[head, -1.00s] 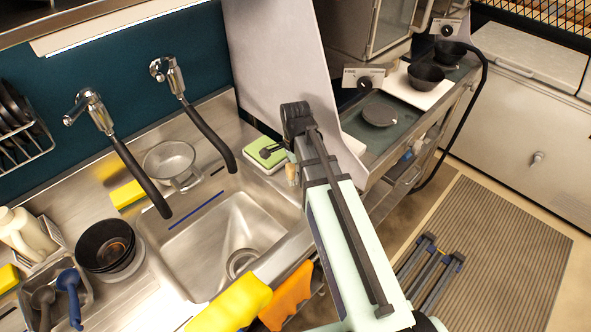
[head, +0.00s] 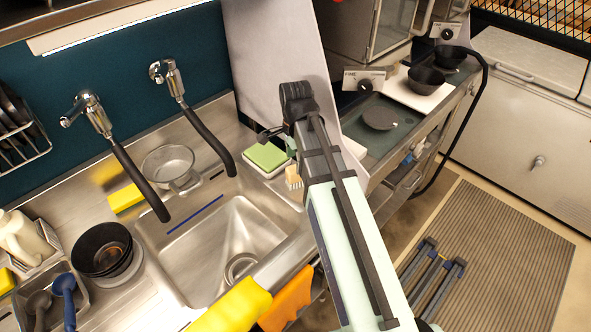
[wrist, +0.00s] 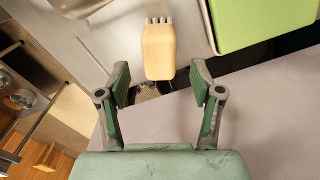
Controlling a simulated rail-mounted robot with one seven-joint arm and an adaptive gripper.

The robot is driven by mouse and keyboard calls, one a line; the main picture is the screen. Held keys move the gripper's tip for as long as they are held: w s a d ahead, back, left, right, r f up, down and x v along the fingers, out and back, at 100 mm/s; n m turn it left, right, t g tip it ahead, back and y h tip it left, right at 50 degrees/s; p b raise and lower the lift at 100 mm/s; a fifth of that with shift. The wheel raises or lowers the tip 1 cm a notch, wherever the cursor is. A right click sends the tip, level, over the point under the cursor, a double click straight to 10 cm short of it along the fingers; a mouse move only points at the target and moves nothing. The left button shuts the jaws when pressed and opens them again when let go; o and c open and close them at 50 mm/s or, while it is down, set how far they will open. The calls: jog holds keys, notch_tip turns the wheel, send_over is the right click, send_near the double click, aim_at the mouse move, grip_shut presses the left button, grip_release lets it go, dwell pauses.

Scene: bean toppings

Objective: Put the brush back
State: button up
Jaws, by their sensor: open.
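The brush (head: 293,176) is a small tan block with pale bristles, by the right end of the sink. It also shows in the wrist view (wrist: 159,52), with its bristles at the far end. My gripper (wrist: 160,80) is open, its two green-padded fingers apart on either side of the brush's near end in the picture. I cannot tell the gap in depth, but the fingers do not touch the brush. In the head view my gripper (head: 278,140) is partly hidden by my arm, above and behind the brush, over the green sponge (head: 266,156).
The sponge lies in a tray between the brush and the backsplash. The sink (head: 225,235) and its taps are to the left. A pale upright panel (head: 275,60) stands close behind my gripper. A counter with a scale (head: 378,117) lies to the right.

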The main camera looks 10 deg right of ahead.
jog(key=shift+r+b, duration=0.45)
jog(key=shift+r, duration=2.4)
